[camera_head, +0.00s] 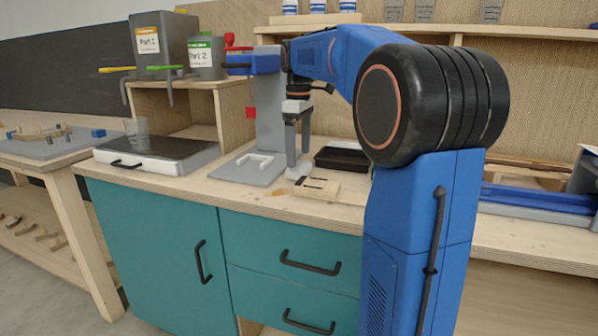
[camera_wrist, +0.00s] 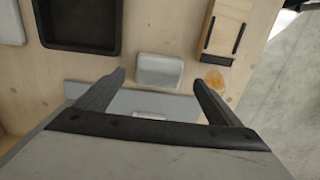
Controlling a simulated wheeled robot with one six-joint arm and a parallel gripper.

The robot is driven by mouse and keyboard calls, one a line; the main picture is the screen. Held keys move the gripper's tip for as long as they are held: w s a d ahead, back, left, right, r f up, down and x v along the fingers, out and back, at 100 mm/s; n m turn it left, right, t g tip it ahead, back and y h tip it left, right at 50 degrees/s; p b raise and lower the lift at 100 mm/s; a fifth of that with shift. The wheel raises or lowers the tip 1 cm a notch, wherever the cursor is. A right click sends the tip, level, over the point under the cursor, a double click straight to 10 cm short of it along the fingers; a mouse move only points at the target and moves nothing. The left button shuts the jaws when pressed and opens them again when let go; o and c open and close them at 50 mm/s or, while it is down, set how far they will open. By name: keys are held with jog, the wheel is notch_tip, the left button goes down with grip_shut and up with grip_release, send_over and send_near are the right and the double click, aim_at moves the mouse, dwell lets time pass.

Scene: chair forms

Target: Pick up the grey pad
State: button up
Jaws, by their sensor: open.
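The grey pad (camera_wrist: 159,70) is a small light grey block with rounded corners, lying on the wooden worktop. In the wrist view it shows just ahead of and between the tips of my open gripper (camera_wrist: 158,79). In the head view my gripper (camera_head: 298,172) points down over the worktop, and the pale pad (camera_head: 301,169) shows at its fingertips, partly hidden by them. Nothing is held. I cannot tell the exact height of the fingertips above the pad.
A black tray (camera_head: 342,158) lies behind the pad. A wooden block with black strips (camera_wrist: 228,32) and a small orange piece (camera_wrist: 213,82) lie to its right in the wrist view. A grey stand with a flat base (camera_head: 236,172) is close on the left in the head view.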

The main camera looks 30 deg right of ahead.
aim_at(299, 165)
jog(key=shift+f, duration=1.6)
jog(key=c, duration=1.2)
jog(key=shift+r, duration=0.1)
notch_tip(299, 165, up, 10)
jog(key=shift+f, duration=0.1)
